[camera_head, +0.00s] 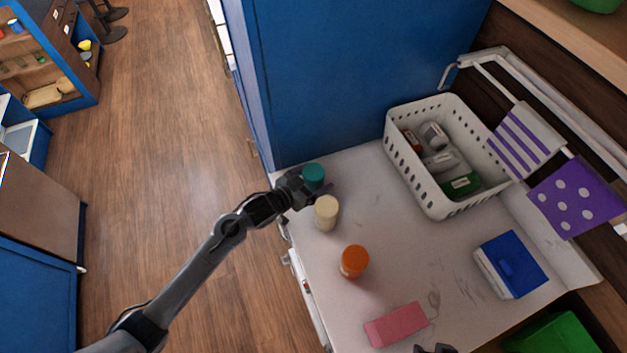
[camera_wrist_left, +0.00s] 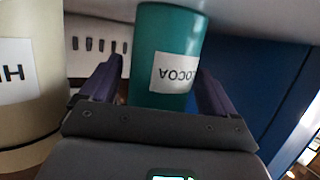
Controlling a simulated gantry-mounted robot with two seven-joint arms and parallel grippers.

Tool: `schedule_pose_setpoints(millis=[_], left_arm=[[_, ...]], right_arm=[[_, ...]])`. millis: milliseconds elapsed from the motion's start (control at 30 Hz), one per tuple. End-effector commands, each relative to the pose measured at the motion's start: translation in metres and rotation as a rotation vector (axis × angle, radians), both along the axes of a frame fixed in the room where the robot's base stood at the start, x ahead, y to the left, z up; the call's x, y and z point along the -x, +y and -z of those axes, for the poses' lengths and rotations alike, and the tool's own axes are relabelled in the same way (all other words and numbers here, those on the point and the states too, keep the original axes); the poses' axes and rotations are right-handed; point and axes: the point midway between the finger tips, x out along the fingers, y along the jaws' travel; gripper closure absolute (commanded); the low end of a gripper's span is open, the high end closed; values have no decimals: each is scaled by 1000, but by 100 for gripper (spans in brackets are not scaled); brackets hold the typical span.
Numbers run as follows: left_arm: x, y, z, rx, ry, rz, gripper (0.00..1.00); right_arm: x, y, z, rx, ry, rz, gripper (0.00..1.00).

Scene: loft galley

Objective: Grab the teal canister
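The teal canister (camera_head: 313,174) stands at the far left corner of the white counter. In the left wrist view, the teal canister (camera_wrist_left: 167,60) shows a white COCOA label, upside down. My left gripper (camera_head: 308,190) is at the canister, low beside the counter top. In the left wrist view, the fingers of my left gripper (camera_wrist_left: 157,92) are spread on either side of the canister, with a narrow gap visible on the left. Only a dark tip of my right gripper (camera_head: 435,348) shows at the bottom edge; its fingers cannot be read.
A cream canister (camera_head: 327,212) stands close to the left gripper, and fills the left of the wrist view (camera_wrist_left: 30,80). An orange canister (camera_head: 354,262), pink block (camera_head: 396,324) and blue box (camera_head: 511,264) are nearer. A white basket (camera_head: 436,205) stands right; a blue panel (camera_head: 350,80) rises behind.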

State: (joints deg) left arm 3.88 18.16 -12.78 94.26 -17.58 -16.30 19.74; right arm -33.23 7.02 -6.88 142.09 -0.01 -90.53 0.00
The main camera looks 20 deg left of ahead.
Motion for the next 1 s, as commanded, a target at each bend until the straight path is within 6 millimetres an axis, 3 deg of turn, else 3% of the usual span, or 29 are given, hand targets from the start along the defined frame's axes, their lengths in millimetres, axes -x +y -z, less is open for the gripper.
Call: schedule_pose_setpoints(millis=[33, 367, 667, 1000], left_arm=[[0, 0, 0, 0, 0, 0, 19], [0, 0, 0, 0, 0, 0, 68], [0, 0, -5, 1, -3, 0, 68], [0, 0, -55, 1, -6, 1, 68]], right_arm=[[0, 0, 0, 0, 0, 0, 57], [0, 0, 0, 0, 0, 0, 57], [0, 1, -1, -2, 0, 1, 57], [0, 1, -5, -4, 1, 3, 57]])
